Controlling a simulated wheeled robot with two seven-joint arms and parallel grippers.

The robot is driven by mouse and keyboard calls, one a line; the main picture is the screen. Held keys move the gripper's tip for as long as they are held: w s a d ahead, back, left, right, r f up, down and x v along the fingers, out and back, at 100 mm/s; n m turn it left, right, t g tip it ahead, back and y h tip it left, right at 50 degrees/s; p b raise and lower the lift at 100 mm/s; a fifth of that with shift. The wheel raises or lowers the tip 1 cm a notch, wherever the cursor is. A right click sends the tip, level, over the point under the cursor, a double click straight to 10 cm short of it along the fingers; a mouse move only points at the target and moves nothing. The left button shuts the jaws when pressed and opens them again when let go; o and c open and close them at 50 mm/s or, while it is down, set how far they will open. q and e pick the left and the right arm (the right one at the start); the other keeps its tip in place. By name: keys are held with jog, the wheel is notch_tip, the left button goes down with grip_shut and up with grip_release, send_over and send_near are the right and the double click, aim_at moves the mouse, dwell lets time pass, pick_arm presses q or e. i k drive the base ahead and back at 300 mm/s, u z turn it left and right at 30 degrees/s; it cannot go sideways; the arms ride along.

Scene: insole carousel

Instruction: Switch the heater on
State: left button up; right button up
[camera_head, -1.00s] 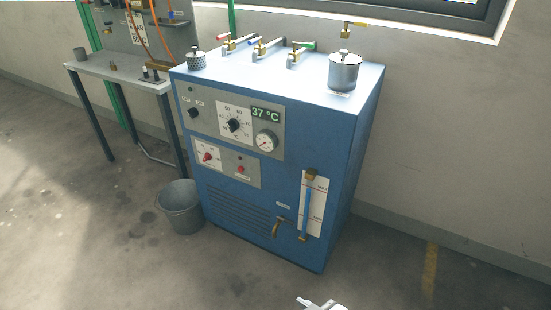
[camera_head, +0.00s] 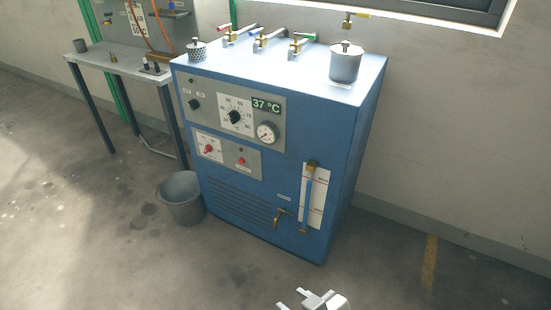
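The heater is a blue cabinet (camera_head: 330,120) standing on the floor. Its upper grey panel has a small black knob (camera_head: 194,104) under two small labels too small to read, and a dark round lamp (camera_head: 191,81) above. To the right are a larger black dial (camera_head: 234,117), a green display (camera_head: 266,104) reading 37 °C and a round gauge (camera_head: 267,132). A lower panel holds a red knob (camera_head: 209,149) and a red button (camera_head: 241,161). My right gripper (camera_head: 291,298) is at the bottom edge, open and empty, in front of and well below the panels. My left gripper is out of view.
Several taps (camera_head: 264,40) and a lidded metal pot (camera_head: 345,62) are on the cabinet top. A brass drain tap (camera_head: 280,215) sticks out low on the front. A grey bucket (camera_head: 180,200) stands at the left, near a side table (camera_head: 120,66). The floor in front is clear.

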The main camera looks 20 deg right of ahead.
aim_at(194, 103)
jog(key=u, duration=0.4)
jog(key=k, duration=0.55)
jog(key=u, duration=0.65)
jog(key=k, duration=0.5)
jog(key=u, duration=0.65)
jog(key=i, duration=2.6)
jog(key=z, duration=0.7)
jog(key=i, duration=2.25)
jog(key=z, duration=2.15)
jog(key=i, duration=1.15)
jog(key=z, duration=1.25)
jog(key=i, duration=0.55)
jog(key=u, duration=0.1)
